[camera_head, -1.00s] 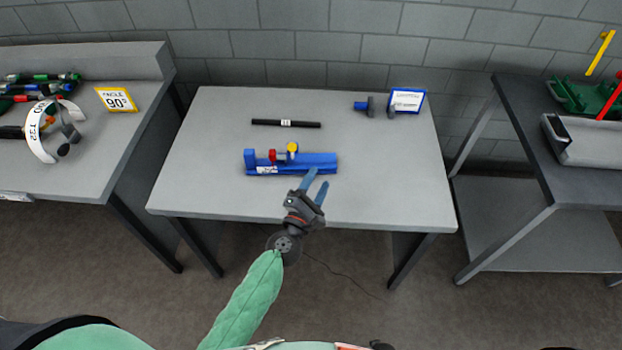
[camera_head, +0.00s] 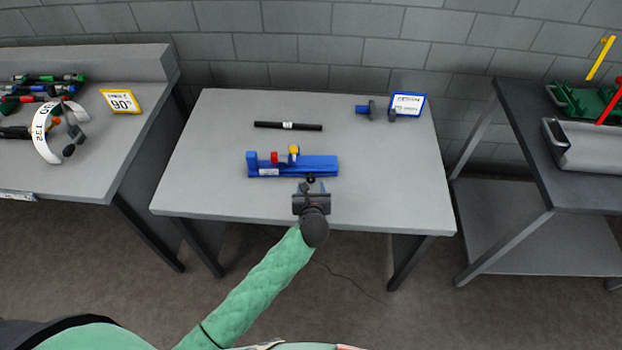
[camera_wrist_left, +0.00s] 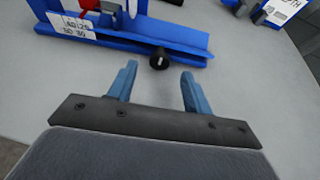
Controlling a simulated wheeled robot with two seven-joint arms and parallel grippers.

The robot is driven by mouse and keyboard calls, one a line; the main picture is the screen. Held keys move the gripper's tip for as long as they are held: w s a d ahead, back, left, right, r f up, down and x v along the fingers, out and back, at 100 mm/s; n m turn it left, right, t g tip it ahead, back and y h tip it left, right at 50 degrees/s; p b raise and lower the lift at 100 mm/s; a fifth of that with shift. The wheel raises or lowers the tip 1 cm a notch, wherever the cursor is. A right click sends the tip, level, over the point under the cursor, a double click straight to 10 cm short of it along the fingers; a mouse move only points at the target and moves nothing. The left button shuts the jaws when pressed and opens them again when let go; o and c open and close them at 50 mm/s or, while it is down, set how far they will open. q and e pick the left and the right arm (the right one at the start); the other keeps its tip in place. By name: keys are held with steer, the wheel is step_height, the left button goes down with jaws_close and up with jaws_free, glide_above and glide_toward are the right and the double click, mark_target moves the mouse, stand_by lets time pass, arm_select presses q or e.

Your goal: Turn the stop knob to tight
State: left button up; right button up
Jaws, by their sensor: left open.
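The blue fixture (camera_head: 322,163) lies on the middle table with a red part and a yellow part on its left half. A small black knob with a white mark (camera_wrist_left: 159,60) sticks out of its front face; it also shows in the head view (camera_head: 311,178). My left gripper (camera_head: 310,188) is open in front of the knob. In the left wrist view, the two blue fingers of the gripper (camera_wrist_left: 159,74) point at the fixture, one on each side of the knob's line. They look empty and short of the knob. I cannot read any tight marking.
A black rod (camera_head: 287,126) lies behind the fixture. A blue-framed sign (camera_head: 408,104) and a blue-and-black part (camera_head: 364,109) stand at the back right. A left bench holds a yellow 90° sign (camera_head: 121,101); a right table holds a grey tray (camera_head: 590,150). The table right of the fixture is clear.

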mark_target(311, 180)
arm_select(q)
steer(key=shift+p+x, duration=0.65)
steer(key=shift+x, duration=1.8)
arm_select(e)
steer(key=shift+s+d+f, duration=0.15)
steer(key=shift+s, duration=0.45)
steer(key=shift+s+d+f, duration=0.2)
steer(key=shift+s, duration=0.4)
steer(key=shift+s+d+f, duration=0.15)
steer(key=shift+s, duration=0.45)
